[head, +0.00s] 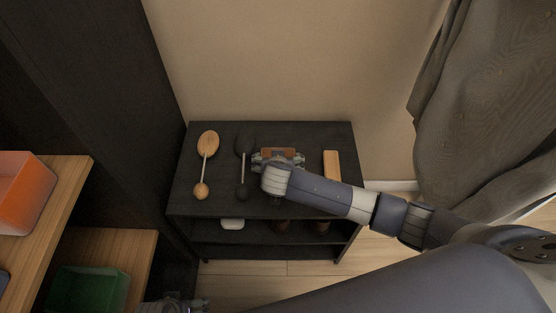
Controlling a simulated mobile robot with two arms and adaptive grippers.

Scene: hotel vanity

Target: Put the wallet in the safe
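A brown flat object (279,153), which looks like the wallet, is on or just above the top of the small black shelf unit (220,209). My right gripper (278,159) is over it, with a finger at each side of it. The hand covers part of the object, and I cannot tell whether the fingers are shut on it. My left gripper (180,304) is low at the bottom edge, mostly cut off, and its opening is not clear. No safe can be made out in this view.
A wooden long-handled brush (207,146), a black one (243,146) and a tan block (332,164) lie on the unit. Its lower shelf holds a white item (232,224) and brown shoes. Orange (22,190) and green (88,290) bins are left; a curtain (480,110) hangs right.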

